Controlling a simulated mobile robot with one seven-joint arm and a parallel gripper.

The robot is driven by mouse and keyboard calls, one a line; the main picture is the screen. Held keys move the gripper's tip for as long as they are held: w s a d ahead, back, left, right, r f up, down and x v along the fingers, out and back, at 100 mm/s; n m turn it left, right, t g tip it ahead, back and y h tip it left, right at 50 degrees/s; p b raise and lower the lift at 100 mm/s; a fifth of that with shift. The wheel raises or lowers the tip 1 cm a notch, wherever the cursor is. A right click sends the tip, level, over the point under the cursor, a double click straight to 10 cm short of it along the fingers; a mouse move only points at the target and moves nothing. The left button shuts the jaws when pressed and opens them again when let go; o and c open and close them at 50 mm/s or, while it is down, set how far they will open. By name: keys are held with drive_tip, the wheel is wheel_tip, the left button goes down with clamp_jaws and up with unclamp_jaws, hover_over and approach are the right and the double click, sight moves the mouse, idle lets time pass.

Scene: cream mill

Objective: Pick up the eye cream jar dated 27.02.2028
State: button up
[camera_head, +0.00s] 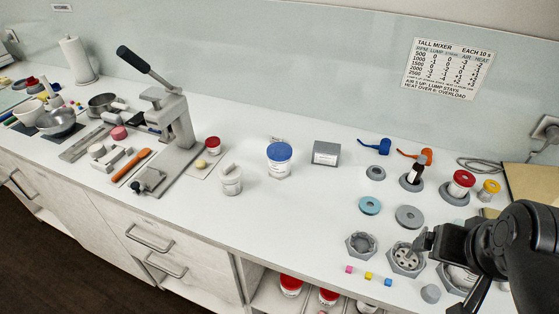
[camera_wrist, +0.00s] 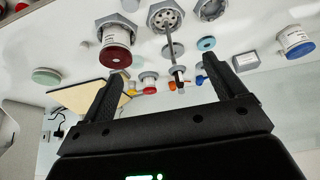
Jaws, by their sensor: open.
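No date is readable, so I cannot tell which jar is the eye cream dated 27.02.2028. A white jar with a blue lid (camera_head: 279,157) stands mid-counter; it also shows in the wrist view (camera_wrist: 297,42). A smaller white tub (camera_head: 231,182) stands to its left. A red-lidded container (camera_head: 461,183) stands at the right. A large dark-red-lidded jar (camera_wrist: 115,55) shows in the wrist view. My gripper (camera_head: 426,242) is open and empty over the counter's right part, near the grey hexagonal pots; its fingers spread in the wrist view (camera_wrist: 163,68).
A lever press (camera_head: 175,120) stands left of centre. A grey box (camera_head: 326,154), a teal disc (camera_head: 370,205), hexagonal pots (camera_head: 361,245) and small coloured cubes (camera_head: 368,276) occupy the right. Red-lidded jars (camera_head: 291,285) stand on the shelf below. Counter in front of the blue-lidded jar is clear.

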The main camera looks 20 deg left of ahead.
drive_tip(key=w+a+r, duration=0.2)
drive_tip(key=w+a, duration=0.3)
drive_tip(key=w, duration=0.3)
drive_tip(key=n+g, duration=0.1)
hover_over(278, 156)
drive_tip(key=s, duration=0.2)
wheel_tip(278, 156, down, 10)
drive_tip(key=shift+d+f, duration=0.1)
drive_tip(key=shift+d, duration=0.05)
drive_tip(key=x, duration=0.5)
drive_tip(key=shift+f, duration=0.1)
drive_tip(key=x, duration=0.5)
drive_tip(key=shift+w+a, duration=0.15)
drive_tip(key=shift+a, duration=0.25)
drive_tip(key=c, duration=1.1)
